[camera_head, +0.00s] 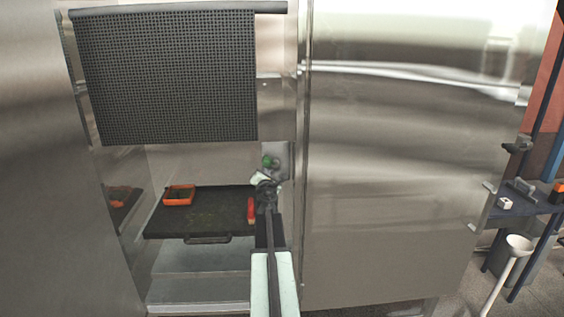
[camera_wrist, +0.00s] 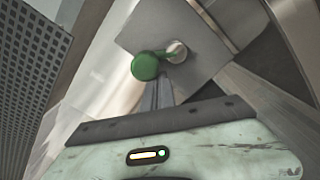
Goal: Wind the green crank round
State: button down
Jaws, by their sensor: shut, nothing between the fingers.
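The green crank (camera_wrist: 146,66) shows in the wrist view as a round green knob on a short arm, joined to a metal shaft on a grey plate (camera_wrist: 185,35). In the head view the crank (camera_head: 268,161) is a small green spot on the plate right of the cabinet opening. My gripper (camera_wrist: 160,92) is shut and empty, with its fingers just below the knob in the wrist view. I cannot tell whether the fingertips touch the crank. In the head view my gripper (camera_head: 265,178) is just below the crank, partly hidden by my wrist.
A dark mesh panel (camera_head: 165,75) hangs over the opening left of the crank. A black tray (camera_head: 215,221) below holds an orange box (camera_head: 179,195) and a red item (camera_head: 251,210). A large steel door (camera_head: 390,160) stands close on the right.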

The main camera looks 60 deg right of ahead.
jog(key=shift+r+p, duration=0.9)
jog(key=shift+a+f+b, duration=0.15)
jog(key=shift+f+b, duration=0.6)
jog(key=v, duration=0.8)
jog(key=shift+s+a, duration=0.2)
jog(key=shift+a, duration=0.15)
